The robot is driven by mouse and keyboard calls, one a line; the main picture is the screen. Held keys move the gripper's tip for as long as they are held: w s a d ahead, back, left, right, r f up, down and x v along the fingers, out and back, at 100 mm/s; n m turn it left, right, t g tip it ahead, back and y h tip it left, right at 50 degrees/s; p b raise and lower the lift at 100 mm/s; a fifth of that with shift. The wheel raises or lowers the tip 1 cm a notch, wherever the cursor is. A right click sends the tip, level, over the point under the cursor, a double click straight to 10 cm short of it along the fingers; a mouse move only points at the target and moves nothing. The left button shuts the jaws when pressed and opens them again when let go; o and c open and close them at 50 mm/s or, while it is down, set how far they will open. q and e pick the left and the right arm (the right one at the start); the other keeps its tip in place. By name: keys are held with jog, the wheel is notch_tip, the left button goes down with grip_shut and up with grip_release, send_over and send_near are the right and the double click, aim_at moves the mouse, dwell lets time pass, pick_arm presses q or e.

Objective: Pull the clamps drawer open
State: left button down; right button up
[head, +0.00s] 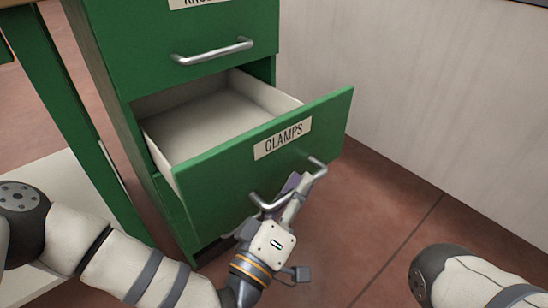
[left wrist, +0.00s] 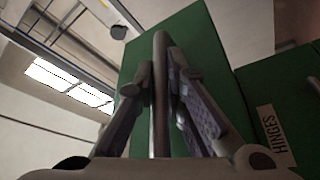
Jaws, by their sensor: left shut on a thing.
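The clamps drawer (head: 232,163) is green with a white "CLAMPS" label and stands well out of its cabinet. Its inside is pale, and the part that shows is empty. My left gripper (head: 296,187) is at the drawer's silver bar handle (head: 318,168) and shut on it. In the left wrist view the handle (left wrist: 160,90) runs between the two fingers of the left gripper (left wrist: 160,105). My right gripper is out of view; only part of my right arm shows at the lower right in the head view.
Above is another green drawer (head: 180,50) with a silver handle and a partly cut-off label. A pale wall or panel (head: 420,90) stands to the right. Brown tiled floor (head: 390,215) is clear in front. A drawer labelled "HINGES" (left wrist: 276,135) shows in the left wrist view.

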pick_arm(q)
jog(key=shift+s+d+f+p, duration=0.1)
jog(key=shift+s+d+p, duration=0.1)
jog(key=shift+s+d, duration=0.45)
jog(key=shift+s+d+r+p, duration=0.15)
jog(key=shift+s+d, duration=0.25)
jog(key=shift+s, duration=0.45)
jog(key=shift+s+d+f+p, duration=0.2)
jog(key=shift+s+d, duration=0.35)
jog(key=shift+s, duration=0.2)
jog(key=c, duration=1.9)
grip_release()
jog(key=v, duration=1.2)
